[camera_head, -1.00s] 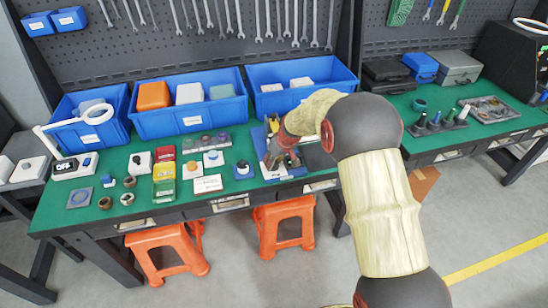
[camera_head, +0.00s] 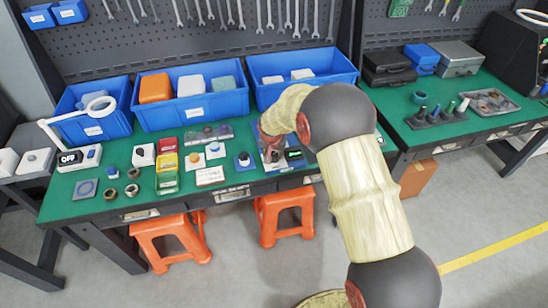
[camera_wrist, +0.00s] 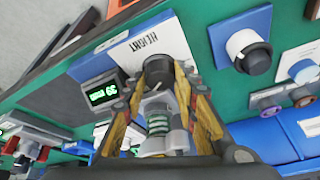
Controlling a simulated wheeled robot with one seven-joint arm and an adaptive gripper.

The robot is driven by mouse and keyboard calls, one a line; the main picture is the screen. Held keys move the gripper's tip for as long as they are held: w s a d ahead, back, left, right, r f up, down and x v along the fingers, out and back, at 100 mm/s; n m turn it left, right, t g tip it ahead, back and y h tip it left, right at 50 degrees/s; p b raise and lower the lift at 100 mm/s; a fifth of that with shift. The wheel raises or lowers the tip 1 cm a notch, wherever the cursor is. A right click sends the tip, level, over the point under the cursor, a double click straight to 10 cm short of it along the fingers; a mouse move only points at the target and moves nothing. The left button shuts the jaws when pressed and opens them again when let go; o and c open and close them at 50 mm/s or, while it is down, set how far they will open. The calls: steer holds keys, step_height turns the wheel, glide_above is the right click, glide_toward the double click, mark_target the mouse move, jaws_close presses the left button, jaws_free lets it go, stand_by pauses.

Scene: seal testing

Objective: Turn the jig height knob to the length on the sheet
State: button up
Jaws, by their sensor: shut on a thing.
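My gripper (camera_wrist: 165,103) is shut on a black knob (camera_wrist: 158,68), its fingers on either side of it. The knob stands on a white plate marked HEIGHT (camera_wrist: 147,40) on the jig. A small dark display (camera_wrist: 103,93) with green digits is left of the knob in the wrist view; its digits are tilted, perhaps 39. The display also shows in the head view (camera_head: 294,155), too small to read. In the head view my arm hides the knob. A white card (camera_head: 210,176), perhaps the sheet, lies left of the jig; its writing is not legible.
Blue bins (camera_head: 185,120) line the back of the green bench (camera_head: 60,205). Orange stools (camera_head: 172,235) stand below its front edge.

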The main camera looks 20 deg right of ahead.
steer(key=m+b, duration=0.1)
steer(key=b, duration=0.1)
steer(key=m+h+b, duration=0.1)
steer(key=m+b, duration=0.1)
steer(key=b, duration=0.1)
steer(key=shift+a+f+m+g, duration=0.15)
steer(key=shift+f+m+g, duration=0.15)
steer(key=shift+f, duration=0.05)
steer(key=m+b, duration=0.1)
steer(key=m+g+h+b, duration=0.1)
steer(key=m, duration=0.1)
steer(key=shift+w+r+m+b, duration=0.1)
steer(key=shift+r+m+b, duration=0.1)
steer(key=shift+m+b, duration=0.15)
steer(key=m+g+h, duration=0.1)
steer(key=m, duration=0.2)
steer(key=shift+a+r+m, duration=0.1)
steer(key=shift+m, duration=0.15)
steer(key=shift+w+m+g+p, duration=0.15)
steer(key=shift+m+g+p, duration=0.75)
steer(key=shift+m, duration=1.3)
steer(key=o, duration=0.9)
steer(key=shift+r, duration=0.1)
